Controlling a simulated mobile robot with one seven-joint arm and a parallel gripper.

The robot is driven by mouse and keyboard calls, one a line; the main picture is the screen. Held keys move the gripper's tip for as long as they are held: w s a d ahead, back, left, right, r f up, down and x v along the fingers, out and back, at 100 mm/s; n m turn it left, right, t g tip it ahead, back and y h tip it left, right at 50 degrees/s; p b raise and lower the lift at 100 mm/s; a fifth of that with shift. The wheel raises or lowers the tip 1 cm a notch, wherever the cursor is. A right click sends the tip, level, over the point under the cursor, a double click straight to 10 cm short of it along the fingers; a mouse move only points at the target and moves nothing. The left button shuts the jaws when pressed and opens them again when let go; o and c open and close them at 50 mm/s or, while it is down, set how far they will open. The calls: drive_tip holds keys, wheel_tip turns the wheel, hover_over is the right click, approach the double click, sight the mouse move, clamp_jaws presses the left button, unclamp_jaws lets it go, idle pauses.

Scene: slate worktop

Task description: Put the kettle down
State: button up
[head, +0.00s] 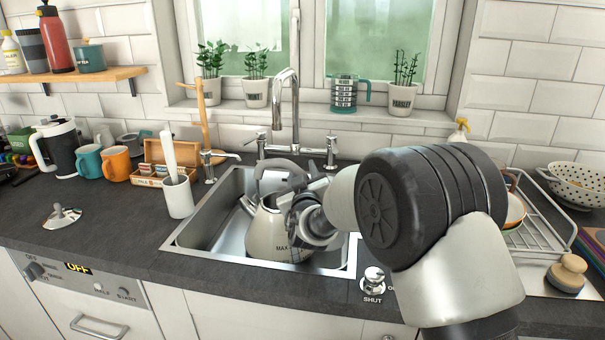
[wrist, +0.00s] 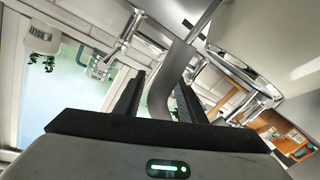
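The kettle (head: 268,232) is pale cream with a grey handle and a "MAX" mark. In the head view it is upright in the sink basin (head: 222,200), close to the front rim. Its base is partly hidden, so I cannot tell whether it touches the sink floor. My gripper (head: 300,200) is at the kettle's right side and top, hiding part of it. In the wrist view the grey kettle handle (wrist: 163,98) runs between the two black fingers of my gripper (wrist: 160,90), which look closed about it.
A chrome tap (head: 287,95) arches behind the sink. A white holder (head: 179,197) stands on the worktop left of the sink, with mugs (head: 117,163) farther left. A dish rack (head: 540,225) is at the right. The left front worktop (head: 115,235) is mostly clear.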

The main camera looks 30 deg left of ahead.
drive_tip(key=v, duration=0.7)
drive_tip(key=shift+s+p, duration=0.25)
drive_tip(key=shift+p, duration=0.1)
drive_tip(key=shift+d+r, duration=0.15)
